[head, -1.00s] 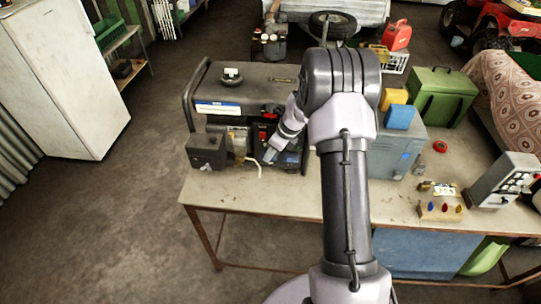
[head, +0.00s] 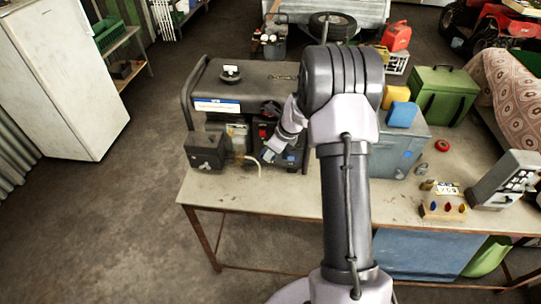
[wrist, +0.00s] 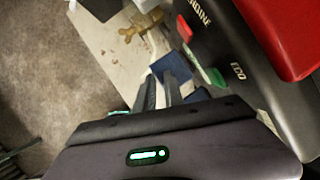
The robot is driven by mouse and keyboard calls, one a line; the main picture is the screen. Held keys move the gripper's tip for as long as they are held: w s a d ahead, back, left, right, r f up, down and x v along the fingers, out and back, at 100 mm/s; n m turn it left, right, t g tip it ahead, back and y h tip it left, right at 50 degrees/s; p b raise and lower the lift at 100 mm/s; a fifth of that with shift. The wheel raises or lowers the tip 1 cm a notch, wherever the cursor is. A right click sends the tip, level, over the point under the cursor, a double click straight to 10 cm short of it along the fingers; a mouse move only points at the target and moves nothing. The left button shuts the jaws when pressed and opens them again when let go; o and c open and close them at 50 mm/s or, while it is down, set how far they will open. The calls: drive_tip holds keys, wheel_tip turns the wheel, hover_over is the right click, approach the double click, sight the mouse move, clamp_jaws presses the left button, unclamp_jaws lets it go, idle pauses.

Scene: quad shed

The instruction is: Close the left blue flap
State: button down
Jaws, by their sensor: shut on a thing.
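The black generator (head: 262,80) stands on the bench, with its dark socket panel on the front right. The left blue flap (wrist: 173,66) is a small blue plate that shows at my fingertips in the wrist view; it also shows as a small blue patch (head: 268,155) in the head view. It stands out from the panel. My gripper (wrist: 163,85) is shut on this flap. In the head view my gripper (head: 274,150) is at the front of the panel, partly hidden by its own wrist. Another blue patch (head: 291,157) shows just right of it.
A grey-blue case (head: 400,150) stands to the right. The bench front is mostly clear.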

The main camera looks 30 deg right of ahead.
drive_tip(key=f+t+b, duration=0.1)
drive_tip(key=b, duration=0.5)
drive_tip(key=s+f+t+h+b, duration=0.1)
drive_tip(key=b, duration=0.6)
drive_tip(key=a+f+n+t+h+b, duration=0.1)
drive_tip(key=t+b, duration=0.1)
drive_tip(key=b, duration=0.4)
drive_tip(key=shift+s+f, duration=0.15)
drive_tip(key=shift+f, duration=0.15)
drive_tip(key=shift+r+t+h+b, duration=0.25)
drive_tip(key=shift+t+h+b, duration=0.05)
drive_tip(key=shift+b, duration=0.45)
